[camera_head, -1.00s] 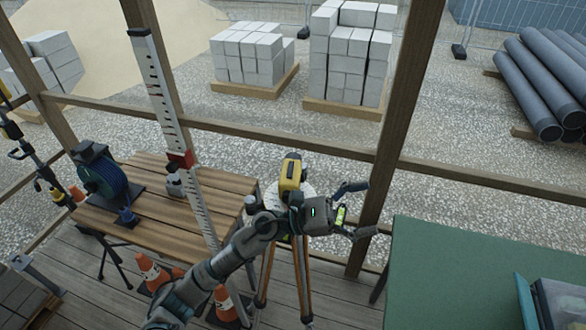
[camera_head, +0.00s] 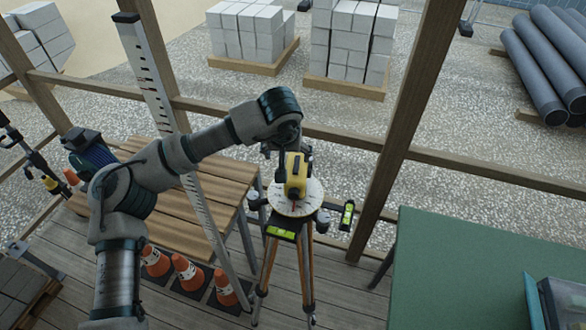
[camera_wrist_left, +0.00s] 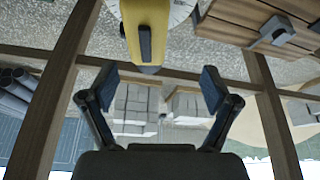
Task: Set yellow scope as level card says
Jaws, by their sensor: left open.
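The yellow scope (camera_head: 296,175) sits on a round white graduated dial (camera_head: 292,205) on top of a wooden tripod (camera_head: 306,270). A small green vial (camera_head: 281,233) shows at the front of the tripod head, and another bright green vial (camera_head: 348,214) in a dark holder is on its right. My left gripper is at the far side of the scope, mostly hidden by my wrist and the scope in the head view. In the left wrist view its fingers (camera_wrist_left: 158,88) are spread wide and empty, with the scope (camera_wrist_left: 146,35) just above the gap. I cannot make out a readable card.
A tall graduated staff (camera_head: 150,75) leans behind my arm beside a wooden table (camera_head: 220,205). Several orange cones (camera_head: 188,272) stand below it. A green tabletop (camera_head: 460,265) with a dark case (camera_head: 565,300) is at the right. A wooden post (camera_head: 400,120) stands right of the tripod.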

